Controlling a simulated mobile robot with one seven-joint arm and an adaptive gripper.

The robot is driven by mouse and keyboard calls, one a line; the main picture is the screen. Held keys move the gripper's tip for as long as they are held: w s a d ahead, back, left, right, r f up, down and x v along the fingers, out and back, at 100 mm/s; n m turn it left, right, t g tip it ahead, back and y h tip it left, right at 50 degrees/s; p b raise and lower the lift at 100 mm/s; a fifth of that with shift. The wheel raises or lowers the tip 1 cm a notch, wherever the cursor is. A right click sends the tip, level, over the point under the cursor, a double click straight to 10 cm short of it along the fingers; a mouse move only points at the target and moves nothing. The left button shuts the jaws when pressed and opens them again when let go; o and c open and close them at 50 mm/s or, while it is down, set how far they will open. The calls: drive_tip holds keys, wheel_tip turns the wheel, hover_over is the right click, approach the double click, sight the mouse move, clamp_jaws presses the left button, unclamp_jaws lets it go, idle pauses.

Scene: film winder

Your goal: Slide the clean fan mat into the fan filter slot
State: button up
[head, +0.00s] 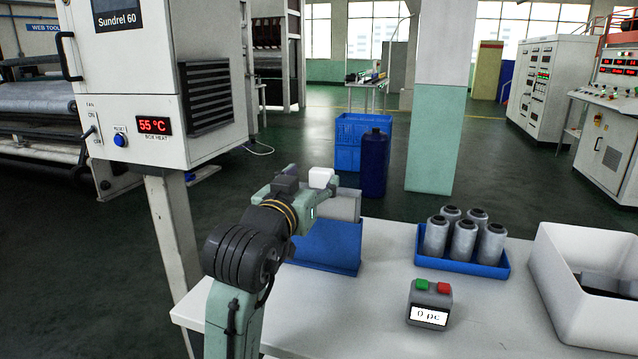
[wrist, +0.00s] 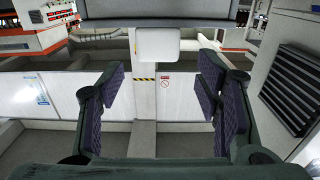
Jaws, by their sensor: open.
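My gripper (wrist: 163,88) is open in the wrist view, its two dark-padded fingers apart with nothing between the pads. In the head view my arm reaches over the table's left end, and the fingertips are hard to make out. The louvred fan vent (head: 206,97) is on the right face of the Sundrel 60 machine box (head: 150,75). The vent also shows at the right of the wrist view (wrist: 297,88), to the right of my fingers. I cannot make out the filter slot's opening. No clean fan mat can be identified for certain.
On the white table (head: 385,290) are a blue box (head: 330,247) partly behind my arm, a blue tray (head: 462,262) of grey spools, a counter box (head: 430,302) and a white bin (head: 560,290) with dark contents. The machine's leg (head: 172,240) stands left of my arm.

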drive_tip(key=shift+b+v, duration=0.3)
drive_tip(key=shift+v, duration=2.05)
